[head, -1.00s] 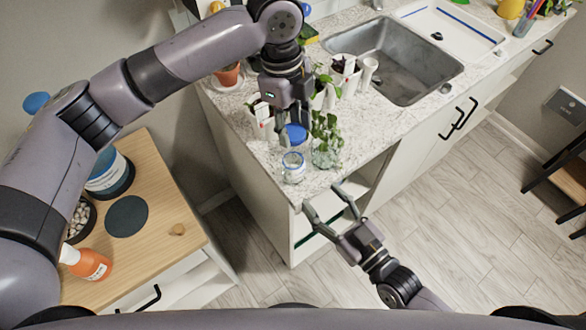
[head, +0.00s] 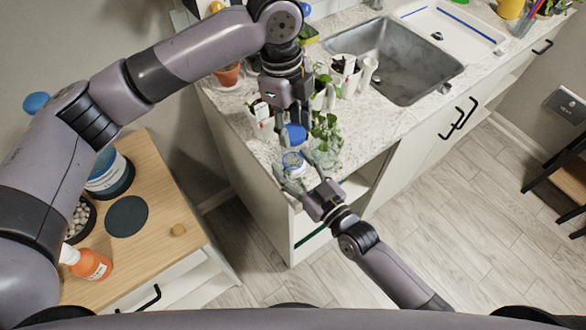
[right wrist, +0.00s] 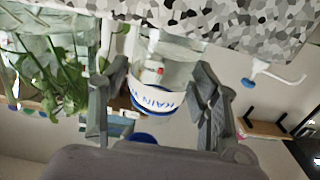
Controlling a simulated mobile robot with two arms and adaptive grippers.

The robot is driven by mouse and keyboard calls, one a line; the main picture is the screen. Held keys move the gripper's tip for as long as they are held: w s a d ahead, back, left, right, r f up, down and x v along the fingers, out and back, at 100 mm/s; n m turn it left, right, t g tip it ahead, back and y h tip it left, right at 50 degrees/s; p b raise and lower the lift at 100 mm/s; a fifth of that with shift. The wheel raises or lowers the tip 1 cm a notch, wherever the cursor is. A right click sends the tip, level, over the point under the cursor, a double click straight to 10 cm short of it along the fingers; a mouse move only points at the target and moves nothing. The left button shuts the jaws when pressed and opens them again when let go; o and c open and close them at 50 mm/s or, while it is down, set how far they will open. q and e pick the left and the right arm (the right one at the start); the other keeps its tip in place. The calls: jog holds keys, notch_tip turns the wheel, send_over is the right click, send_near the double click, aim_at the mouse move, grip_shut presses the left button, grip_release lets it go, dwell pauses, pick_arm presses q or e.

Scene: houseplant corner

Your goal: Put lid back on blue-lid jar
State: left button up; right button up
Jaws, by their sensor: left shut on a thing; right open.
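The blue lid (head: 297,134) is held in my left gripper (head: 291,122), which is shut on it above the jar. The clear glass jar (head: 292,162) stands lidless near the counter's front corner. My right gripper (head: 300,178) is open at the jar, its fingers on either side. In the right wrist view the jar (right wrist: 165,80), with a white label and blue lettering, sits between the two open fingers (right wrist: 155,105). Whether the fingers touch the glass I cannot tell. The jar's lower part is hidden in the head view.
A leafy plant in a glass vessel (head: 325,148) stands just right of the jar. White pots (head: 262,118) stand behind, left of the sink (head: 395,60). A wooden cabinet (head: 165,215) with an orange bottle (head: 92,265) is at left.

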jog(key=shift+w+a, duration=0.15)
jog(key=shift+c, duration=0.4)
grip_shut()
dwell(0.4)
